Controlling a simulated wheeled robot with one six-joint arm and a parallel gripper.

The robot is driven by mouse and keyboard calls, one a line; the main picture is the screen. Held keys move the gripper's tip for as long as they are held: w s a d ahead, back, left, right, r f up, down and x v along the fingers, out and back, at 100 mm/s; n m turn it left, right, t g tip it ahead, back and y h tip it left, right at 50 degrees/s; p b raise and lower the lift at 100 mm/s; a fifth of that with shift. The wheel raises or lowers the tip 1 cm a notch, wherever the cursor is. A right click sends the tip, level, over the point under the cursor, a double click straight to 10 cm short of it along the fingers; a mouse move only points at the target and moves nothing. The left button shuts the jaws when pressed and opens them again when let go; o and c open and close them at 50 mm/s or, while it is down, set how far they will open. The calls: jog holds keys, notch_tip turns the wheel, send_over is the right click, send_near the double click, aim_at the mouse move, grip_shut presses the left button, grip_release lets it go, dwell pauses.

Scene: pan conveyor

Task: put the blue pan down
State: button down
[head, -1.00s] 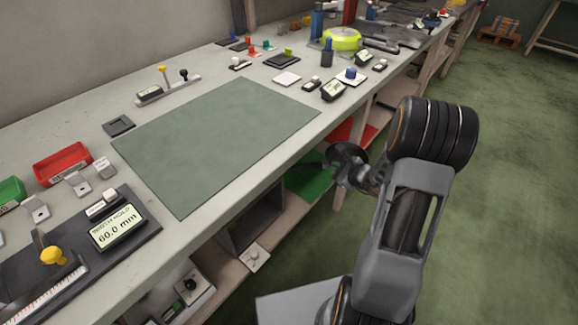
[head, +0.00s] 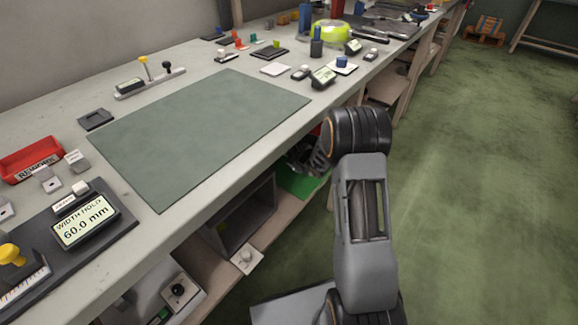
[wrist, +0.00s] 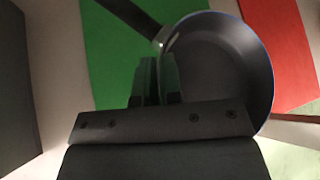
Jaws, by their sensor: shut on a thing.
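The blue pan (wrist: 225,65) shows in the wrist view, with a dark inside and a thin blue rim. Its dark handle (wrist: 135,18) runs to the upper left. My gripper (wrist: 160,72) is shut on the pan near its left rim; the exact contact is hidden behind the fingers. A green panel (wrist: 110,55) lies beneath the pan and a red panel (wrist: 283,50) lies to its right. I cannot tell whether the pan touches the surface. In the head view my gripper (head: 312,150) is at the bench's lower shelf, partly hidden by my arm, and the green panel (head: 298,184) shows below it.
The bench top (head: 165,195) overhangs the shelf, with a green-grey mat (head: 200,130) on it. A dark open box (head: 240,220) stands left of the green panel. The floor (head: 470,180) at right is clear.

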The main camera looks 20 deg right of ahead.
jog(key=shift+w+a+f, duration=0.15)
jog(key=shift+w+f, duration=0.45)
jog(key=shift+f, duration=0.15)
jog(key=f, duration=0.1)
jog(key=f+b, duration=0.2)
jog(key=shift+w+a+f, duration=0.1)
jog(key=shift+w+f, duration=0.15)
jog(key=shift+f, duration=0.1)
jog(key=c, duration=1.3)
grip_release()
jog(key=shift+o, duration=0.2)
jog(key=p+v, duration=0.3)
jog(key=v, duration=0.9)
